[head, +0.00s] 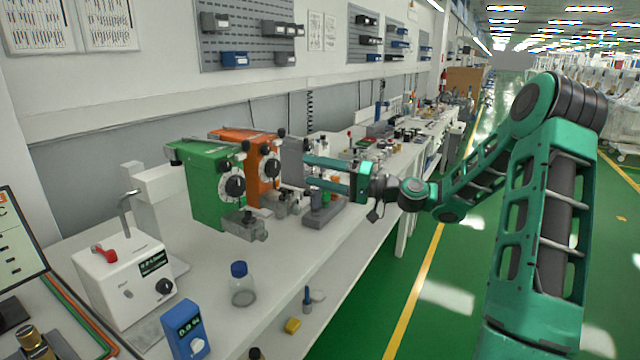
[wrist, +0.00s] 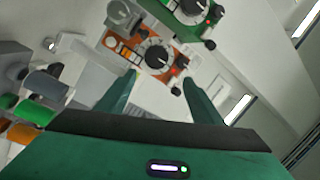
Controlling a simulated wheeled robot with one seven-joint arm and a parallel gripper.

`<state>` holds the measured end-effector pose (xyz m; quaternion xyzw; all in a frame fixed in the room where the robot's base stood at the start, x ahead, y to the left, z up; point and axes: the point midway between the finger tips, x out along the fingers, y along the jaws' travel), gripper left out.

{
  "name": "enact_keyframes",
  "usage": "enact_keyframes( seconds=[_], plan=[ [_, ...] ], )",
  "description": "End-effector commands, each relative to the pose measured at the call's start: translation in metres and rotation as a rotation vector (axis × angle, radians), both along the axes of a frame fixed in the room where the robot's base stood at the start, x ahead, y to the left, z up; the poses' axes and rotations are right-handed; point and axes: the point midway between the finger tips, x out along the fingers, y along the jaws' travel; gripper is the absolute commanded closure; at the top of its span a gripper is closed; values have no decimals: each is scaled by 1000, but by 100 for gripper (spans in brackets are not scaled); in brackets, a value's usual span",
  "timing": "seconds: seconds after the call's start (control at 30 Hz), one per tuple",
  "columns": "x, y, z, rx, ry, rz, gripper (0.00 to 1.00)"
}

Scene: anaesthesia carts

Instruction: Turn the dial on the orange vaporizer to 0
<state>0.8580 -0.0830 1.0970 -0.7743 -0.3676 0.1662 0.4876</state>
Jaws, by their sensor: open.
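The orange vaporizer (head: 264,184) stands on the white bench, just behind and right of the green vaporizer (head: 207,186) in the head view. Its black dial (head: 270,168) faces the aisle. In the wrist view the orange vaporizer (wrist: 127,48) is ahead, with its dial (wrist: 158,58) between and beyond my fingertips. The dial's setting is too small to read. My gripper (head: 308,174) is open and empty, its fingers pointing at the orange vaporizer's front. In the wrist view my gripper (wrist: 160,78) has one finger on each side of the dial, and contact cannot be told.
The green vaporizer also shows at the top of the wrist view (wrist: 190,10). A grey block with small bottles (head: 324,210) stands below my gripper. A glass bottle with a blue cap (head: 242,285), a white device (head: 125,280) and a blue meter (head: 186,330) stand nearer on the bench.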

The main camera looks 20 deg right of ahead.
Motion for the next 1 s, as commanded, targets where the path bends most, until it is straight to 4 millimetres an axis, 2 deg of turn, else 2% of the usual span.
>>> enact_keyframes(
  seconds=[0.6,1.0],
  plan=[
    [13,-16,-19,394,390,222,40],
    [15,-22,-32,537,584,324,40]
  ],
)
